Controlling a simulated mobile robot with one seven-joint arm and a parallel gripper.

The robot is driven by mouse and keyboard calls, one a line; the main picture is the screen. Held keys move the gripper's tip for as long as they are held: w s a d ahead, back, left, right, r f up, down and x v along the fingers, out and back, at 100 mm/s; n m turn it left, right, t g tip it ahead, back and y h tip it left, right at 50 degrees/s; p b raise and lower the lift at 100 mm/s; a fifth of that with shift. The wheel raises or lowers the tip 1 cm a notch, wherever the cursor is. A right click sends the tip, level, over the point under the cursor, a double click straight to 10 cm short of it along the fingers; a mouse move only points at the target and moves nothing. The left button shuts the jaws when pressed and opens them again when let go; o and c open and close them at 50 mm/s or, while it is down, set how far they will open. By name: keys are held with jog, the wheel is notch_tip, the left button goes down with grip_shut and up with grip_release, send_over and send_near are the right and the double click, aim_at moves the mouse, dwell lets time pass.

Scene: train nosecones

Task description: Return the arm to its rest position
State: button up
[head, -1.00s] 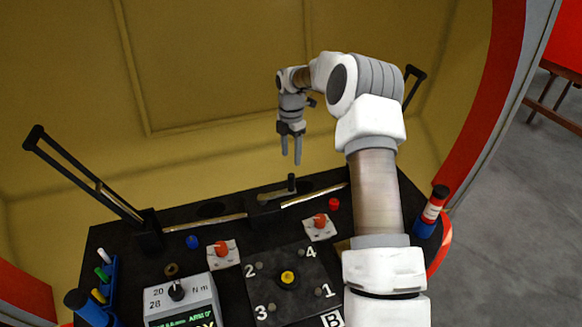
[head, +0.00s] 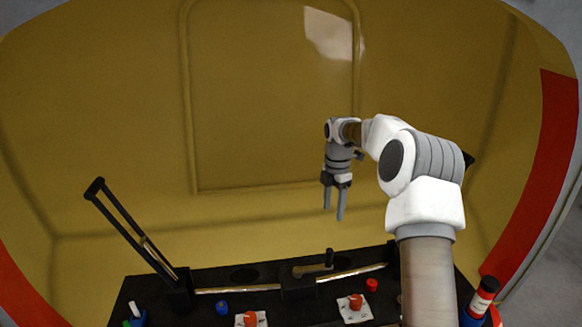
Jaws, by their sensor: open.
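My arm rises from the lower right of the head view, bends at its white elbow and reaches forward and left. My gripper (head: 334,215) hangs at its end with the fingers pointing down. The two fingers are apart with nothing between them. It is in the air above the back of the black bench (head: 262,298), in front of the yellow wall, and touches nothing.
A long black lever (head: 125,222) stands at the bench's left. A short black handle (head: 328,258) is below my gripper. A blue-and-red cylinder (head: 482,298) stands at the right.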

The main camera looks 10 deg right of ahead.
jog(key=s+a+r+m+t+p, duration=0.1)
jog(key=s+a+r+m, duration=0.2)
jog(key=s+r, duration=0.3)
jog(key=s+a+r+m+t+h, duration=0.1)
jog(key=s+a+r+m, duration=0.1)
jog(key=s+r+m, duration=0.3)
jog(key=s+a+r+m+t+p, duration=0.1)
jog(key=s+a+r+m, duration=0.15)
jog(key=s+r, duration=0.4)
jog(key=s+a+m+t+y, duration=0.1)
jog(key=s+a+m+t, duration=0.1)
jog(key=s+m, duration=0.9)
jog(key=s+a, duration=0.1)
jog(key=s, duration=0.8)
jog(key=shift+s+t+p, duration=0.3)
jog(key=shift+s+p, duration=0.05)
jog(key=shift+a+f+m, duration=0.1)
jog(key=shift+a+m, duration=0.05)
jog(key=shift+m, duration=0.1)
